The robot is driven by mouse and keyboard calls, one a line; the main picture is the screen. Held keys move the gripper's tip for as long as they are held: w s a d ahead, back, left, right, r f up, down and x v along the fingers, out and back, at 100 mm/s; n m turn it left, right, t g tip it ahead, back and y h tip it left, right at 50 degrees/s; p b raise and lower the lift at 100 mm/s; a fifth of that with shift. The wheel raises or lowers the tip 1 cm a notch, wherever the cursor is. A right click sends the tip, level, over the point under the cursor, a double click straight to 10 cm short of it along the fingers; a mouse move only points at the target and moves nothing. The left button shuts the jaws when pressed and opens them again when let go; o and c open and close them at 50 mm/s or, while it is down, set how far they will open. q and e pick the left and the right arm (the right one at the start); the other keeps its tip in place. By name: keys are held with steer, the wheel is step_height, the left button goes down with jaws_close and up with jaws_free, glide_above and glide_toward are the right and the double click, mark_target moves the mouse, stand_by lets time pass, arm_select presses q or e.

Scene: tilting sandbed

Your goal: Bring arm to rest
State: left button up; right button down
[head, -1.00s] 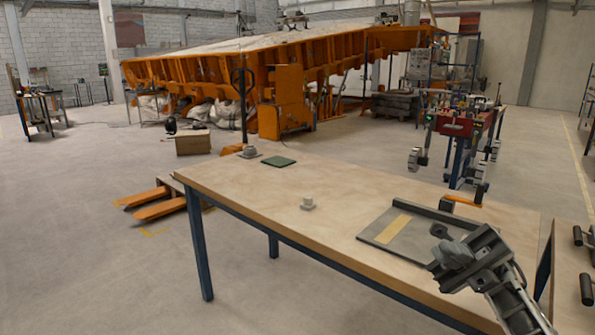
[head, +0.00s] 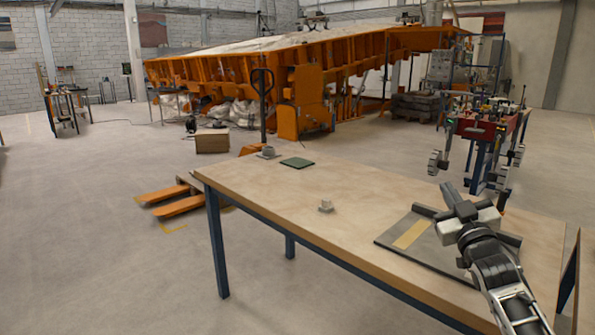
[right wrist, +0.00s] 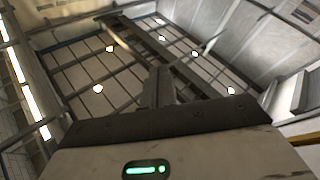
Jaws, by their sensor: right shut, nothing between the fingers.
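My right gripper (head: 449,194) is over the right part of the wooden table (head: 270,197) in the head view, in front of a grey plate. Its fingers point up and are shut with nothing between them. In the right wrist view the gripper (right wrist: 162,72) shows its fingers together against the ceiling and its lamps. My right arm comes in from the lower right corner of the head view. My left gripper is in neither view.
The grey plate (head: 392,248) with a tan strip lies on the table near my right arm. A small pale block (head: 326,205) and a green pad (head: 297,162) also lie there. The large orange tilting sandbed (head: 225,75) stands behind. An orange pallet truck (head: 180,205) is left of the table.

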step_height(320, 180, down, 8)
steer(key=w+d+m+g+h, duration=0.1)
steer(key=d+m+g+h, duration=0.2)
steer(key=g, duration=0.2)
steer(key=s+a+f+n+g+y, duration=0.1)
steer(key=s+a+f, duration=0.35)
steer(key=f, duration=0.25)
steer(key=s+a+f+g+y, duration=0.1)
steer(key=s+a+f+y, duration=0.1)
steer(key=s+a+f, duration=0.4)
steer(key=s+a+f+g+y, duration=0.1)
steer(key=s+a+f, duration=0.2)
steer(key=s, duration=0.6)
steer(key=s+a+f+g+y, duration=0.1)
steer(key=s+a+f, duration=0.2)
steer(key=s, duration=0.6)
steer(key=s+a+f+g, duration=0.2)
steer(key=s+a+f, duration=0.1)
steer(key=s, duration=0.6)
steer(key=shift+s+a+f+m+y, duration=0.2)
steer(key=shift+a+f+m+y, duration=0.2)
steer(key=shift+a, duration=0.4)
